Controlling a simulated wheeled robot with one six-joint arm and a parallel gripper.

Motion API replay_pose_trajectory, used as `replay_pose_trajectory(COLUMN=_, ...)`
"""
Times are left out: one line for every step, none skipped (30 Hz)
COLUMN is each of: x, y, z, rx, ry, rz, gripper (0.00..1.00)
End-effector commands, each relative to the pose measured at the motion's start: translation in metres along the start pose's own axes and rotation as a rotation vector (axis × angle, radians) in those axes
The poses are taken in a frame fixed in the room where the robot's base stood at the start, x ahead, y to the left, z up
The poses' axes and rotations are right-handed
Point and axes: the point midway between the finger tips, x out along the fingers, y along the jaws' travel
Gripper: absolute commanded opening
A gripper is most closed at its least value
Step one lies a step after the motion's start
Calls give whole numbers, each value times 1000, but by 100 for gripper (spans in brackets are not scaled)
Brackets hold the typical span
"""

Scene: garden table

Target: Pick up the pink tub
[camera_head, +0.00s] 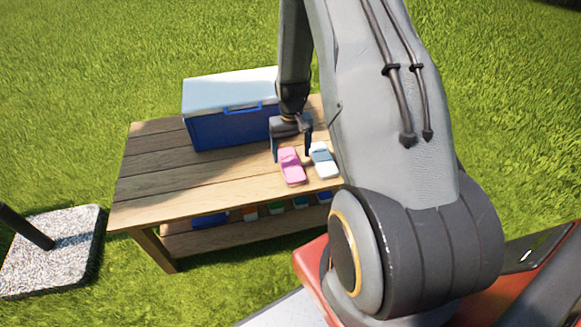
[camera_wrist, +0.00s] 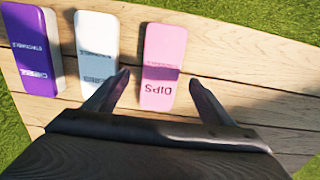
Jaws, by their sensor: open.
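The pink tub (camera_head: 291,166) lies on the wooden table in the head view, near the front edge. In the wrist view the pink tub (camera_wrist: 163,66) shows upside-down "DIPS" lettering and sits just beyond the fingertips, between their lines. My gripper (camera_head: 291,152) is at the tub's far end in the head view. In the wrist view my gripper (camera_wrist: 158,78) is open and empty, one finger on each side of the tub's near end. Whether a finger touches the tub, I cannot tell.
A white and blue tub (camera_wrist: 97,50) stands close left of the pink one in the wrist view, with a purple tub (camera_wrist: 33,50) beyond it. A blue cooler (camera_head: 225,122) with a pale lid stands at the table's back. The wooden table (camera_head: 165,185) is clear at left.

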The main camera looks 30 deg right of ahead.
Motion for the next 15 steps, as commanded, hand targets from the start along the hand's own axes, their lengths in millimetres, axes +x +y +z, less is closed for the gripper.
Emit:
replay_pose_trajectory(x=6, y=0, z=0, rx=0, ry=-2, rz=0, gripper=77)
replay_pose_trajectory(x=9, y=-1, z=0, rx=0, ry=-2, rz=0, gripper=77)
replay_pose_trajectory(x=15, y=-1, z=0, rx=0, ry=-4, rz=0, gripper=77)
replay_pose_trajectory(x=20, y=-1, z=0, rx=0, ry=-4, rz=0, gripper=77)
replay_pose_trajectory(x=24, y=-1, z=-1, rx=0, ry=-4, rz=0, gripper=77)
replay_pose_trajectory(x=29, y=-2, z=-2, rx=0, ry=-3, rz=0, gripper=77)
replay_pose_trajectory(x=33, y=-2, z=-2, rx=0, ry=-3, rz=0, gripper=77)
replay_pose_trajectory(x=37, y=-2, z=-2, rx=0, ry=-2, rz=0, gripper=77)
replay_pose_trajectory(x=41, y=-2, z=-1, rx=0, ry=-3, rz=0, gripper=77)
replay_pose_trajectory(x=44, y=-2, z=-1, rx=0, ry=-3, rz=0, gripper=77)
replay_pose_trajectory(x=45, y=-2, z=-2, rx=0, ry=-3, rz=0, gripper=77)
replay_pose_trajectory(x=47, y=-2, z=-2, rx=0, ry=-2, rz=0, gripper=77)
replay_pose_trajectory(x=48, y=-2, z=-2, rx=0, ry=-1, rz=0, gripper=77)
replay_pose_trajectory(x=48, y=-2, z=-2, rx=0, ry=-1, rz=0, gripper=77)
replay_pose_trajectory(x=48, y=-2, z=-2, rx=0, ry=0, rz=0, gripper=77)
